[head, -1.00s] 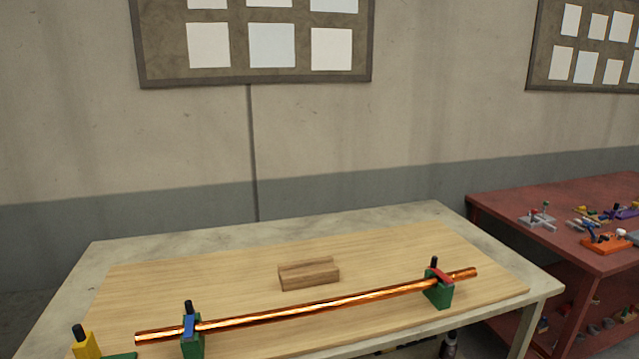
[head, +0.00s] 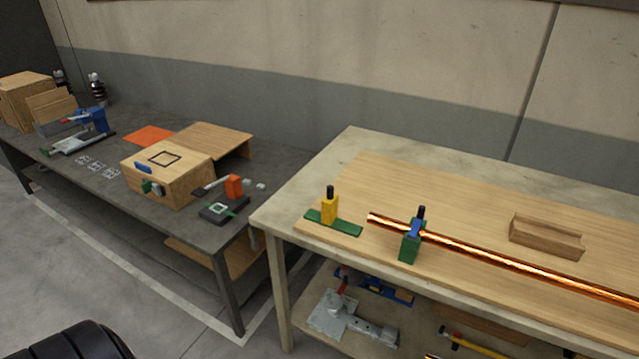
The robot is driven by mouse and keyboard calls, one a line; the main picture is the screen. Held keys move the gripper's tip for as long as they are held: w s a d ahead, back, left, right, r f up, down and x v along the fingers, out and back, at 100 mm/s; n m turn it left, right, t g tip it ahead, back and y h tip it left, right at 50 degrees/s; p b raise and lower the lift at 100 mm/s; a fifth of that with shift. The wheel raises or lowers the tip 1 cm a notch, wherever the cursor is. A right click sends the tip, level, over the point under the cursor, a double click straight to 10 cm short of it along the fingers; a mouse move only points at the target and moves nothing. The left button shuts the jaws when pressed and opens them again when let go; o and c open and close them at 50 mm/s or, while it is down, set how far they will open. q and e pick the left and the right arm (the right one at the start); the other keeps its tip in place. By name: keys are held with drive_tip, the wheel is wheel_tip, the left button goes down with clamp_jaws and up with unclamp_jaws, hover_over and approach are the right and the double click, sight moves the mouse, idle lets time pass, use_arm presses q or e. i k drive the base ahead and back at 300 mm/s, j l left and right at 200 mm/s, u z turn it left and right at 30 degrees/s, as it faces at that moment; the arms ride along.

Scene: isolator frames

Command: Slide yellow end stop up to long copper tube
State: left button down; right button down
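The yellow end stop (head: 329,209) stands upright on a green rail (head: 346,228) at the left end of the wooden board, with a black knob on top. The long copper tube (head: 480,253) lies across the board and runs out of the picture at the right. Its left end is to the right of the yellow end stop, with a gap between them. A green support with a blue clamp (head: 411,240) and black knob holds the tube near that end. Neither of my grippers shows.
The wooden board (head: 460,196) lies on a pale table with a lower shelf of tools. A grooved wooden block (head: 546,237) sits behind the tube. A dark bench (head: 105,153) at the left holds a wooden box (head: 168,173) and several fixtures. Floor shows between bench and camera.

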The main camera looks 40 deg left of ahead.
sight(329, 205)
drive_tip(key=u, duration=1.05)
drive_tip(key=z, duration=1.55)
drive_tip(key=u, duration=1.55)
